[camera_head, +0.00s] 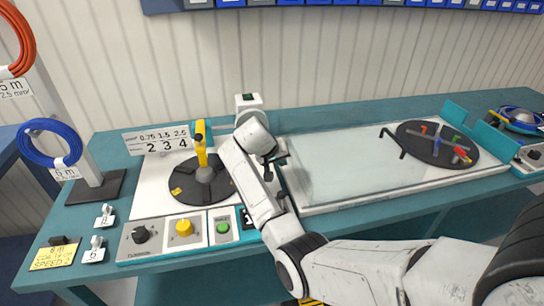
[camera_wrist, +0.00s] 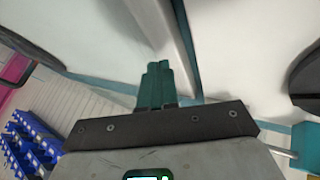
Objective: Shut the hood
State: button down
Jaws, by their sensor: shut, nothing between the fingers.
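A clear, pale panel in a white frame (camera_head: 350,172) lies on the teal bench, between the dial machine and the dark disc at right; I take it for the hood, but cannot tell for sure. A bent black bar (camera_head: 393,142), perhaps its handle, stands near its right end. My gripper (camera_wrist: 160,66) is shut and empty, its teal fingers side by side. In the wrist view a grey-white bar (camera_wrist: 160,25) runs just beyond the fingertips; contact cannot be told. In the head view my gripper is at the panel's left end, its fingertips mostly hidden by my arm.
A dark turntable (camera_head: 203,185) with a yellow upright arm (camera_head: 200,145) stands left of my wrist. Control knobs (camera_head: 183,228) line the front. A dark disc (camera_head: 437,143) with coloured parts is at right. A stand with a blue cable coil (camera_head: 50,143) is far left.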

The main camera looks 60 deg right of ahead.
aim_at(403, 141)
jog(key=shift+s+d, duration=0.7)
jog(key=shift+s, duration=0.15)
jog(key=s+d, duration=0.4)
jog(key=s, duration=0.1)
jog(key=s+d+p, duration=0.1)
jog(key=s+d, duration=0.4)
jog(key=s, duration=0.1)
jog(key=s+d, duration=0.5)
jog(key=s, duration=0.1)
jog(key=shift+s+d+p, duration=0.1)
jog(key=shift+d+p, duration=0.15)
jog(key=shift+p, duration=0.15)
jog(key=s+d+b, duration=0.2)
jog(key=s+d, duration=0.2)
jog(key=s, duration=0.1)
jog(key=s+d+b, duration=0.2)
jog(key=s+d, duration=0.3)
jog(key=s+d+b, duration=0.2)
jog(key=s+d, duration=0.2)
jog(key=s, duration=0.1)
jog(key=shift+s+d+f+b, duration=0.15)
jog(key=shift+s+d+b, duration=0.1)
jog(key=shift+s+b, duration=0.1)
jog(key=shift+s+d, duration=0.4)
jog(key=shift+s, duration=0.05)
jog(key=shift+r, duration=0.2)
jog(key=shift+s+d+r, duration=0.1)
jog(key=shift+s, duration=0.05)
